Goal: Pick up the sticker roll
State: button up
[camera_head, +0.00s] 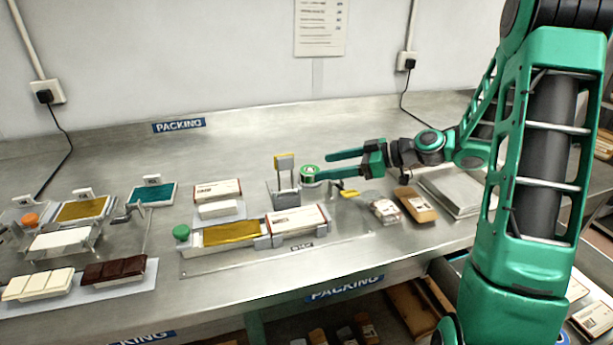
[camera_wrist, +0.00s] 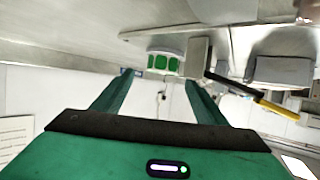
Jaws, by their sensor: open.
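The sticker roll (camera_head: 309,172) is a small round roll with a green top, standing on the steel bench beside a small upright stand. In the wrist view the roll (camera_wrist: 164,62) shows green squares on a white side. My gripper (camera_head: 324,167) is open and empty, reaching from the right with its fingers pointing left at the roll. In the wrist view my gripper (camera_wrist: 159,82) has its fingers spread, and the roll appears ahead of the gap between the fingertips. I cannot tell whether a finger touches it.
The upright stand (camera_head: 284,162) with a yellow top is just left of the roll. A yellow-handled tool (camera_head: 349,193) lies near my gripper. A fixture with a gold bar (camera_head: 230,233) and a white box (camera_head: 297,219) is in front. Wrapped packs (camera_head: 384,209) lie to the right.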

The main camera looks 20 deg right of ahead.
aim_at(315, 170)
jog(key=shift+s+f+x, duration=0.1)
jog(key=shift+f+x, duration=0.05)
jog(key=shift+x, duration=1.05)
jog(key=shift+s+f+x, duration=0.1)
jog(key=shift+s+x, duration=0.05)
jog(key=shift+x, duration=1)
jog(key=c, duration=1.1)
jog(key=shift+r, duration=0.1)
